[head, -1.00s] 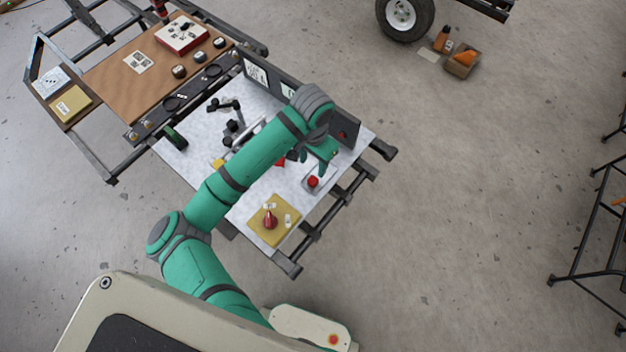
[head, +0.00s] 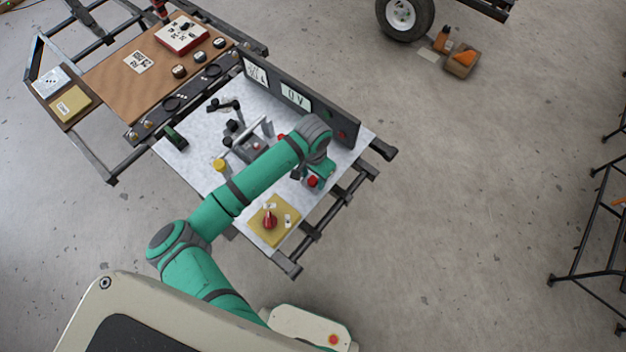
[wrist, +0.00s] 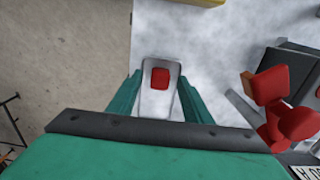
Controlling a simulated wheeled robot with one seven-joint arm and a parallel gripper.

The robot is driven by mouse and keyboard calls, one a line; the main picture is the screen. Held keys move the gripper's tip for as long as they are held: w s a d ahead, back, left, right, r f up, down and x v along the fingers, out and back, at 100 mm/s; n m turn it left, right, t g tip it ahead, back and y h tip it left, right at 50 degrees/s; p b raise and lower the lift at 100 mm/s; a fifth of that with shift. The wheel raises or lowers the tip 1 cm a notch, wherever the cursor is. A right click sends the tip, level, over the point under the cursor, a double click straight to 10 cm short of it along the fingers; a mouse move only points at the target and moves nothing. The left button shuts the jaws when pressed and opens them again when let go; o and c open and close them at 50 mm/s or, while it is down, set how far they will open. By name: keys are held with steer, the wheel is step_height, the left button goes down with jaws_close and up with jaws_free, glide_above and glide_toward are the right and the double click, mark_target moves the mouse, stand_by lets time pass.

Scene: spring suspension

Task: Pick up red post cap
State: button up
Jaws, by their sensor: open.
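A red cap (head: 313,181), which I take to be the red post cap, is near the right edge of the white tabletop. In the wrist view it is a small red block (wrist: 160,78) on a pale grey rounded base. My gripper (wrist: 158,98) is open and empty, with one green finger on each side of the base. The fingers look apart from the cap; their height above it is hard to tell. In the head view my gripper (head: 314,172) is right beside the cap and partly hides its base.
A red clamp-like part (wrist: 272,100) stands to the right in the wrist view. A yellow board (head: 257,226) with a red knob (head: 270,218) lies at the table's near corner. A dark upright panel (head: 318,108) runs along the back edge.

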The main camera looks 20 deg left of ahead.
steer(key=c, duration=1.1)
